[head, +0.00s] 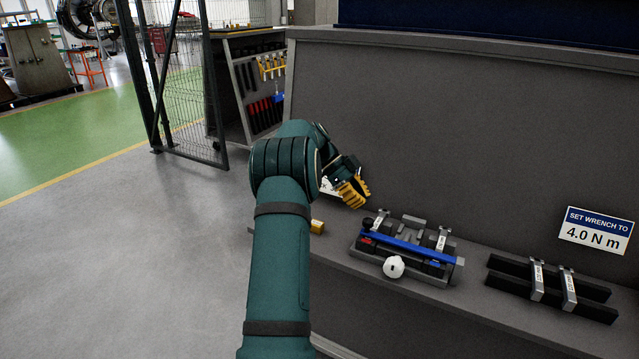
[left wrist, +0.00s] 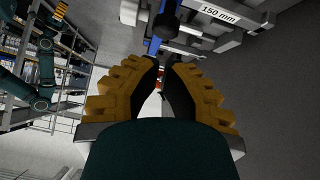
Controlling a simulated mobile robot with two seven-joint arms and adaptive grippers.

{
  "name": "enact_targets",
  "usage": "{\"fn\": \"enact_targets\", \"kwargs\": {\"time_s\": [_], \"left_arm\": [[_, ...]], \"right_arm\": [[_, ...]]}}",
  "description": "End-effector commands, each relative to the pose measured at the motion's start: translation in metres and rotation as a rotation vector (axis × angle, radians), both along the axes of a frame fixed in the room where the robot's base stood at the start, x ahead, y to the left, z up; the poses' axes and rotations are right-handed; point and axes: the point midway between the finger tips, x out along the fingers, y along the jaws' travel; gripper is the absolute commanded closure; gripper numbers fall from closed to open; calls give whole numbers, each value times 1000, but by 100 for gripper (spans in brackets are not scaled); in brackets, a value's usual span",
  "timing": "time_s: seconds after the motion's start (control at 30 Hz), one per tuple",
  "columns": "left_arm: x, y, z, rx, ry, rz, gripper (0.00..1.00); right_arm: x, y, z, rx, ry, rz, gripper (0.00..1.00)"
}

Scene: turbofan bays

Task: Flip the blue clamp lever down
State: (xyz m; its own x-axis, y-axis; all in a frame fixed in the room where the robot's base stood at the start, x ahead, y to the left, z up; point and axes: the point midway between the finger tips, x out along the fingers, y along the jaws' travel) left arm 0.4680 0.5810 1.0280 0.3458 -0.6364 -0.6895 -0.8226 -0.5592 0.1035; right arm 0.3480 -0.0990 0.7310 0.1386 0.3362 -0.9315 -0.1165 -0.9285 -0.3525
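The blue clamp lever (head: 410,247) is a long bar lying across the front of a grey clamp fixture (head: 400,275) on the bench. It slopes slightly down to the right in the head view. A black knob (head: 368,223) stands near its left end. My left gripper (head: 357,192), with yellow fingers, is above and behind the lever's left end, apart from it in the head view. In the left wrist view the fingers (left wrist: 165,65) are partly apart with nothing held. A blue bar (left wrist: 154,45) shows beyond the tips. My right gripper is not seen.
A white round knob (head: 393,267) sits at the fixture's front. Dark bars with metal clamps (head: 552,284) lie to the right, below a 4.0 N m sign (head: 595,232). A small yellow block (head: 317,227) shows beside my arm. The bench panel (head: 440,130) rises behind.

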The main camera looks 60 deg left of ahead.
Motion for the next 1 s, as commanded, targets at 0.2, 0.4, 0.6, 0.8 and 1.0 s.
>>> {"fn": "enact_targets", "kwargs": {"time_s": [0.2, 0.4, 0.6, 0.8, 1.0], "left_arm": [[-27, 47, 3, 2, 6, 11, 100], [-40, 70, 7, 1, 5, 9, 100], [-47, 82, 8, 2, 4, 9, 100], [-49, 84, 8, 1, 5, 7, 100], [-49, 84, 8, 1, 5, 7, 100]], "right_arm": [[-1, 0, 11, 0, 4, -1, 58], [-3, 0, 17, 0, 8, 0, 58], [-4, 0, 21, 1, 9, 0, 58], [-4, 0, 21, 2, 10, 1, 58], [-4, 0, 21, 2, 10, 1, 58]]}}
